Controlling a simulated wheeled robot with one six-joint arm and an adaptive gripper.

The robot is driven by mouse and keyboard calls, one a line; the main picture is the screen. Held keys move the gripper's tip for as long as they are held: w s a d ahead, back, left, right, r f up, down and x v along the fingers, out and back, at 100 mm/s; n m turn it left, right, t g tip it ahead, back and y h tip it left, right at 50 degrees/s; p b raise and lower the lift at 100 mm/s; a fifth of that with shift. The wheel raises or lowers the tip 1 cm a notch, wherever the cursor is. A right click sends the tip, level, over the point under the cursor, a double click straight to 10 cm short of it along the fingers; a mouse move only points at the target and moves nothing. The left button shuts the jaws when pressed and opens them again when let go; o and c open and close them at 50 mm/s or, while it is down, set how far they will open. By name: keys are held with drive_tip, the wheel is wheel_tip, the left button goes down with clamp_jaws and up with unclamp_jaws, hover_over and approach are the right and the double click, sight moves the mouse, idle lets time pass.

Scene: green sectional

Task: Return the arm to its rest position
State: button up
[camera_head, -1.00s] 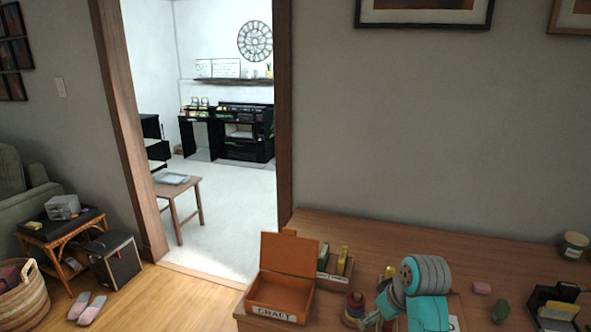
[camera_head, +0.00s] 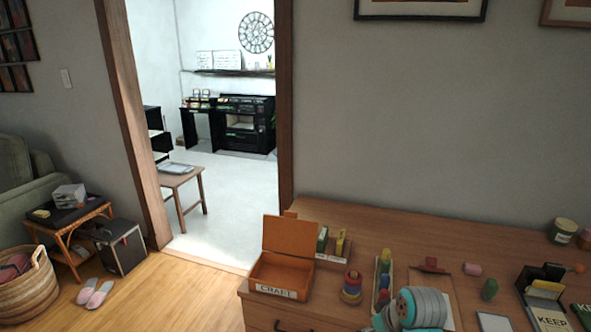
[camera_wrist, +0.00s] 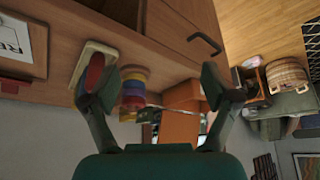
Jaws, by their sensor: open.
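My gripper (camera_wrist: 163,84) is open and empty in the wrist view, its two dark fingers spread wide apart. Beyond and between the fingers are a stack of coloured rings (camera_wrist: 134,88) and an orange-brown box, with the wooden cabinet's drawer front above them in that tilted view. In the head view my grey and teal arm shows at the bottom edge, in front of the desk. The gripper's fingers cannot be made out there.
The wooden desk (camera_head: 400,240) holds an open CRAFT box (camera_head: 280,273), a ring stacker (camera_head: 351,287), a tray of coloured pegs (camera_head: 384,268), a pink piece (camera_head: 472,269), a green piece (camera_head: 489,289) and a dark KEEP box (camera_head: 545,315). A basket (camera_head: 28,290) and slippers (camera_head: 95,294) lie on the floor.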

drive_tip(key=s+a+f+m+t, duration=0.1)
drive_tip(key=s+f+m+t, duration=0.1)
drive_tip(key=s+f, duration=0.85)
drive_tip(key=s+f+m+t+h, duration=0.1)
drive_tip(key=s+f+t, duration=0.25)
drive_tip(key=s, duration=0.95)
drive_tip(key=s+r+t, duration=0.1)
drive_tip(key=s+r, duration=0.4)
drive_tip(key=s, duration=0.3)
drive_tip(key=s+r+m+t, duration=0.1)
drive_tip(key=s+r+t, duration=0.1)
drive_tip(key=s+r, duration=0.3)
drive_tip(key=s+r+t+h, duration=0.1)
drive_tip(key=s+r, duration=0.5)
drive_tip(key=s, duration=0.5)
drive_tip(key=shift+s+m, duration=0.3)
drive_tip(key=shift+s, duration=0.05)
